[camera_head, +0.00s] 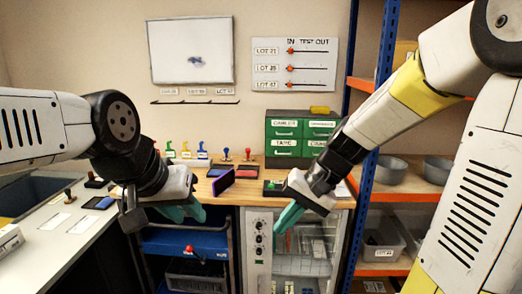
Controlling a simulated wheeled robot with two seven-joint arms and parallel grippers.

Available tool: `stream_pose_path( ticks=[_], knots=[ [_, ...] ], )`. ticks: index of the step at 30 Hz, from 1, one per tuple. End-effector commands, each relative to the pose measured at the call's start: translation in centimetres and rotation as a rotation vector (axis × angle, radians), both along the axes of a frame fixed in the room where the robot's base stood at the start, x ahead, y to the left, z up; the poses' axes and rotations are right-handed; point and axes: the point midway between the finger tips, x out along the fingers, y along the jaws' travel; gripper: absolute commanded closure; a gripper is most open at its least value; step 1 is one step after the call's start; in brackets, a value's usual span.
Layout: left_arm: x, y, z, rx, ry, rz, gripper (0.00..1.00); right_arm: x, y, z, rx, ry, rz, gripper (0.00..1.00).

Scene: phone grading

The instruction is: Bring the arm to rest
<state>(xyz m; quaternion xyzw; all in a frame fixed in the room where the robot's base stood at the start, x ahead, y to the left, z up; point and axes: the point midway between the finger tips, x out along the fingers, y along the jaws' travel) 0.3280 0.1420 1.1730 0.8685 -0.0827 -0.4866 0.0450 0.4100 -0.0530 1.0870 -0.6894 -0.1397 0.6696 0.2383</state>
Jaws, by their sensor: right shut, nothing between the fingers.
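My left arm comes in from the left, and its gripper (190,212) hangs in front of the bench's front edge with teal fingers pointing down and right. How far apart its fingers are is unclear. My right arm comes in from the upper right. Its gripper (285,222) is shut and empty, fingers pointing down and left in front of the bench and the cabinet below. A purple phone (223,182) stands tilted on the wooden bench between the two grippers, apart from the right one.
Green drawers (284,147) and several coloured stamps stand at the bench's back. A blue-and-orange shelf (372,180) with grey bowls (389,170) is right, behind my right arm. A white table (60,238) is left. A blue cart (185,240) and white cabinet (256,250) are below.

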Motion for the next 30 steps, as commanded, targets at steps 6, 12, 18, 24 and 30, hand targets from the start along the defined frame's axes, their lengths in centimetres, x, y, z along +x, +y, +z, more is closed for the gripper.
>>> stream_pose_path(
  ticks=[6, 12, 18, 24, 30],
  knots=[
    [0.0, 0.0, 0.0, 0.000, 0.000, 0.000, 0.67, -4.1, -4.1, 4.8, -0.204, -0.255, 0.044, 1.00],
    [0.0, 0.0, 0.0, 0.000, 0.000, 0.000, 0.67, -6.9, -7.3, 7.5, -0.330, -0.440, 0.048, 1.00],
    [0.0, 0.0, 0.0, 0.000, 0.000, 0.000, 0.67, -8.1, -8.8, 8.5, -0.380, -0.523, 0.045, 1.00],
    [0.0, 0.0, 0.0, 0.000, 0.000, 0.000, 0.67, -8.2, -8.9, 8.6, -0.385, -0.529, 0.044, 1.00],
    [0.0, 0.0, 0.0, 0.000, 0.000, 0.000, 0.67, -8.2, -8.9, 8.6, -0.385, -0.529, 0.044, 1.00]
  ],
)
